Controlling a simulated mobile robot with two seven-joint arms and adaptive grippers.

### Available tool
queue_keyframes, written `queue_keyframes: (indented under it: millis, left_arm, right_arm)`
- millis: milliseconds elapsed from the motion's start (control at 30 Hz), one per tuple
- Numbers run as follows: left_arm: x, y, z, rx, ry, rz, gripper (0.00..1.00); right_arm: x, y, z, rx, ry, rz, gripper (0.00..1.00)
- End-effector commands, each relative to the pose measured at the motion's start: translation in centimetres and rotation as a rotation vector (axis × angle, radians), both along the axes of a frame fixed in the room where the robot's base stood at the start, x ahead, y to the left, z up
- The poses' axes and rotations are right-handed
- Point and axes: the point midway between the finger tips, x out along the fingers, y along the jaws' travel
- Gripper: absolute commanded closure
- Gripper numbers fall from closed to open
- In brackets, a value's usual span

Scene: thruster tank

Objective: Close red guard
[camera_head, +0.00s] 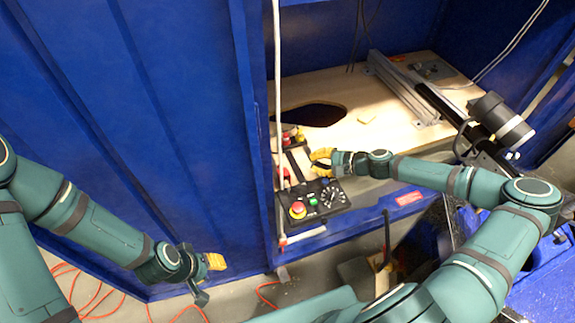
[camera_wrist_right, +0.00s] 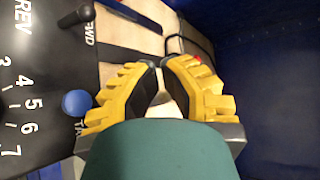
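A small red part (camera_head: 283,175) sits at the left edge of the control panel, close to the white post; I cannot tell whether it is the red guard, nor its position. A red spot also shows just beyond the right finger in the right wrist view (camera_wrist_right: 198,57). My right gripper (camera_head: 314,163) hovers at the panel's back edge, to the right of that red part. Its yellow fingers come close together at the tips in the right wrist view (camera_wrist_right: 159,68), with nothing clearly held. My left gripper (camera_head: 217,262) hangs before the blue wall, away from the panel.
The black control panel (camera_head: 325,205) carries a red button on yellow (camera_head: 298,210) and a dial (camera_head: 333,194). A blue knob (camera_wrist_right: 76,103) is left of the right fingers. A second button box (camera_head: 290,138) stands behind. A white post (camera_head: 278,90) rises at left. The wooden deck (camera_head: 375,135) has free room.

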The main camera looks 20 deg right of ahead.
Motion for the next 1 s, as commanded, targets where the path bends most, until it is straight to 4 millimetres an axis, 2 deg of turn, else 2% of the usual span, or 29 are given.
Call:
queue_keyframes:
  millis: [167,567,800,1000]
  left_arm:
    - [0.1,0.0,-0.4,0.0,-0.001,-0.001,0.59]
    - [0.3,0.0,-1.8,0.001,-0.008,0.002,0.59]
    - [0.4,0.1,-1.7,0.001,-0.009,0.002,0.59]
    - [0.4,0.1,-1.7,0.001,-0.009,0.002,0.59]
  right_arm:
    - [1.2,1.5,-0.7,0.001,-0.001,0.004,1.0]
    - [5.9,7.1,-3.7,0.0,-0.001,0.005,1.0]
    - [3.6,8.2,-2.3,-0.001,0.0,0.002,1.0]
    - [2.9,8.7,-1.9,0.0,0.001,0.001,1.0]
